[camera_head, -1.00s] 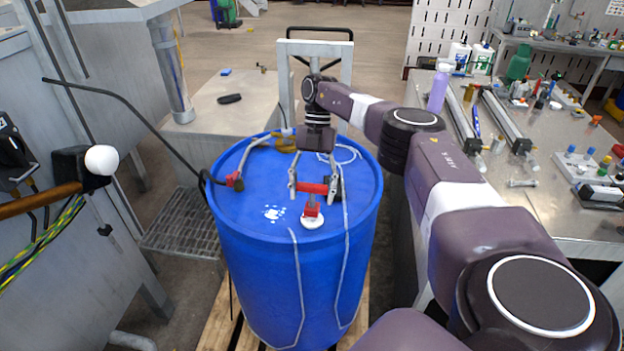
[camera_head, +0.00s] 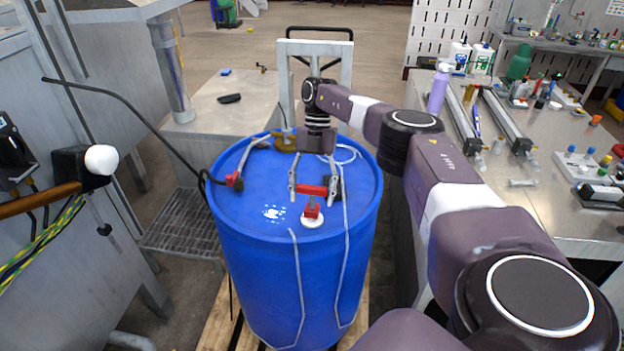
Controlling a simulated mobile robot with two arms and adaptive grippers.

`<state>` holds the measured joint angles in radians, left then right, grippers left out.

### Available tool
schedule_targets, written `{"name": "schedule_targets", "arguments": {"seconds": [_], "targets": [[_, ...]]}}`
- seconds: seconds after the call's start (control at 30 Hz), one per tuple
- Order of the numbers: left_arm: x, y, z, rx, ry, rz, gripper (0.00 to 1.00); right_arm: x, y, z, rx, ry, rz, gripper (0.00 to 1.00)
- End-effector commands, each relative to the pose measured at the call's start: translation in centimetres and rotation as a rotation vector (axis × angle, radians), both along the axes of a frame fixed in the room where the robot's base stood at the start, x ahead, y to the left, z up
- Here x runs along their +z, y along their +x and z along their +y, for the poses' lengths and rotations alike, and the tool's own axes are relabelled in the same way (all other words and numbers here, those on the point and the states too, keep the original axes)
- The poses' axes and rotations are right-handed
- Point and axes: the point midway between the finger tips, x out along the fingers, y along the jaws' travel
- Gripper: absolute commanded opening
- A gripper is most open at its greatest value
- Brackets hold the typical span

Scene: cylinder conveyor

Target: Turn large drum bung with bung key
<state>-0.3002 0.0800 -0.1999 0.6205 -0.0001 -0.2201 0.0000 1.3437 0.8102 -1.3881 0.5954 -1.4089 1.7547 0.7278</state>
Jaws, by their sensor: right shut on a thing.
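A blue drum (camera_head: 265,275) stands upright on a wooden pallet in the middle of the camera_head view. A white bung (camera_head: 312,222) sits on its lid near the front edge. A red bung key (camera_head: 311,204) stands upright on the bung, with its crossbar level. My right gripper (camera_head: 313,190) points down over the lid and is shut on the key's red crossbar, one finger at each end. A dark object behind the right finger is partly hidden. My left gripper is not in view.
A hose with a red fitting (camera_head: 235,181) and a pale cord (camera_head: 344,250) lie on the drum. A metal workbench (camera_head: 560,220) with rails and bottles stands at right. A grey cart (camera_head: 215,110) stands behind, and a step grate (camera_head: 180,222) is at left.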

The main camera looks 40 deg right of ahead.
Motion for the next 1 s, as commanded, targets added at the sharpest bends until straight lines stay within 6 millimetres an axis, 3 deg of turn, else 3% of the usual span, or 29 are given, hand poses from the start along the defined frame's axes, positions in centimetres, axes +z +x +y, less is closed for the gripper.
{"name": "schedule_targets", "arguments": {"seconds": [1.0], "targets": [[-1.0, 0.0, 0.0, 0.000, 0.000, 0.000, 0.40, -1.5, 0.0, 0.0, 0.001, 0.000, 0.000, 0.21]]}}
